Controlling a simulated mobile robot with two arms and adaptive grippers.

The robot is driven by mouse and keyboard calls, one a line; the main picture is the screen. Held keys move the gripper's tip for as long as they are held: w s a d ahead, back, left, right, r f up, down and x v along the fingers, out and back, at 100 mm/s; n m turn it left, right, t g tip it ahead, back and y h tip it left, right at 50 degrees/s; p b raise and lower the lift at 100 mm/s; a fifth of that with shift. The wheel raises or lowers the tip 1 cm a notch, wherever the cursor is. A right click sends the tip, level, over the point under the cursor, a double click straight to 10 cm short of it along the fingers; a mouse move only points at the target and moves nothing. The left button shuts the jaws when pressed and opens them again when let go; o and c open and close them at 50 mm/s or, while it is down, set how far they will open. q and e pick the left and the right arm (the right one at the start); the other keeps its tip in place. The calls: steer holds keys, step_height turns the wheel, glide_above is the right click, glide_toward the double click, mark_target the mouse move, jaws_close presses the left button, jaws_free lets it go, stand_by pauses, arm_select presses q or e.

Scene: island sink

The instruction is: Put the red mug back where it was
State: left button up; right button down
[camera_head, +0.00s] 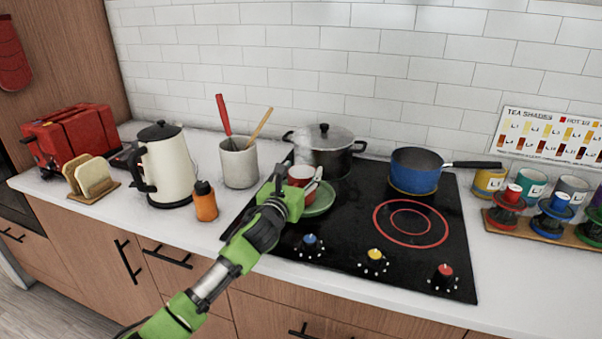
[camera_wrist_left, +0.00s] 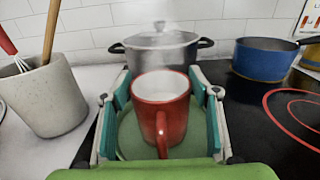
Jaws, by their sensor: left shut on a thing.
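The red mug (camera_head: 301,171) is upright at the front left of the pot on the black cooktop. In the left wrist view the red mug (camera_wrist_left: 160,100) is white inside and empty, with its handle toward the camera. My left gripper (camera_head: 297,188) is shut on it, one finger on each side. A green plate (camera_head: 323,200) is beneath the mug and partly hidden by the gripper. I cannot tell whether the mug touches the plate. My right gripper is not in view.
A lidded steel pot (camera_head: 325,150) stands just behind the mug. A blue saucepan (camera_head: 415,171) is to the right. A utensil crock (camera_head: 239,163), orange bottle (camera_head: 205,202) and white kettle (camera_head: 168,168) stand left. Tea tins (camera_head: 489,182) line the far right.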

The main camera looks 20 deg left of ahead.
arm_select(q)
steer(key=o, duration=1.5)
steer(key=shift+f, duration=0.1)
steer(key=shift+r, duration=0.2)
steer(key=shift+s+f, duration=0.1)
steer(key=shift+s, duration=0.15)
steer(key=s, duration=1.1)
steer(key=shift+s+a+b, duration=0.25)
steer(key=shift+s+b, duration=0.05)
